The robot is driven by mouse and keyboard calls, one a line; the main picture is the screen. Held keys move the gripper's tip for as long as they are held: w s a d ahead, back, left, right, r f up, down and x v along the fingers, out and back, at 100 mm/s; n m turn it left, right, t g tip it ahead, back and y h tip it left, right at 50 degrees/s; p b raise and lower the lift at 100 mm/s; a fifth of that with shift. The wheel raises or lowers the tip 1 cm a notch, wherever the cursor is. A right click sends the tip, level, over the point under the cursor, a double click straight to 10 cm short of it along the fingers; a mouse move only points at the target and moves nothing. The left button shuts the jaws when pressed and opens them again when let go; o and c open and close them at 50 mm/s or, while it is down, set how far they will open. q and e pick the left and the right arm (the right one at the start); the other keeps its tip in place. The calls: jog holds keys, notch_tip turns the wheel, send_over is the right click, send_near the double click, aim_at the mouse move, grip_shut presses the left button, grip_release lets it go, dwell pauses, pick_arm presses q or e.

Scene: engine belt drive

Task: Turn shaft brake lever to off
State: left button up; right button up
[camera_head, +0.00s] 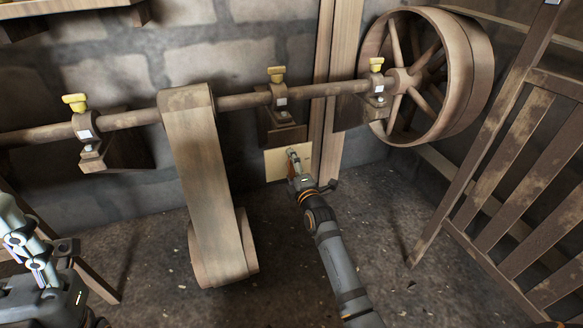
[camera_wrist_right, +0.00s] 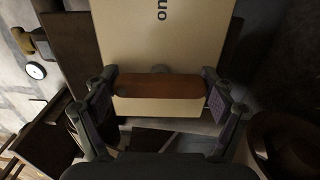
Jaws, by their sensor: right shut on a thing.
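The shaft brake lever shows in the right wrist view as a reddish-brown handle (camera_wrist_right: 160,86) across a pale plate (camera_wrist_right: 160,45). Part of the word "on" shows sideways on the plate. In the head view the pale plate (camera_head: 274,166) is on the wall below the shaft, and the lever is mostly hidden by my gripper. My right gripper (camera_wrist_right: 160,92) has its fingers at the two ends of the handle and is shut on it; it also shows in the head view (camera_head: 293,165). Part of my left arm's end (camera_head: 35,265) shows at the lower left; its finger opening is unclear.
A brown shaft (camera_head: 235,102) runs along the wall through bearings with yellow caps. A wide belt (camera_head: 203,170) hangs from it in front of the wall. A large spoked pulley (camera_head: 470,70) is at the right. A slatted wooden frame (camera_head: 500,170) stands far right. Bare floor lies between.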

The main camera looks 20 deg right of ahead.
jog(key=o, duration=1)
jog(key=s, duration=1.2)
jog(key=shift+d, duration=0.2)
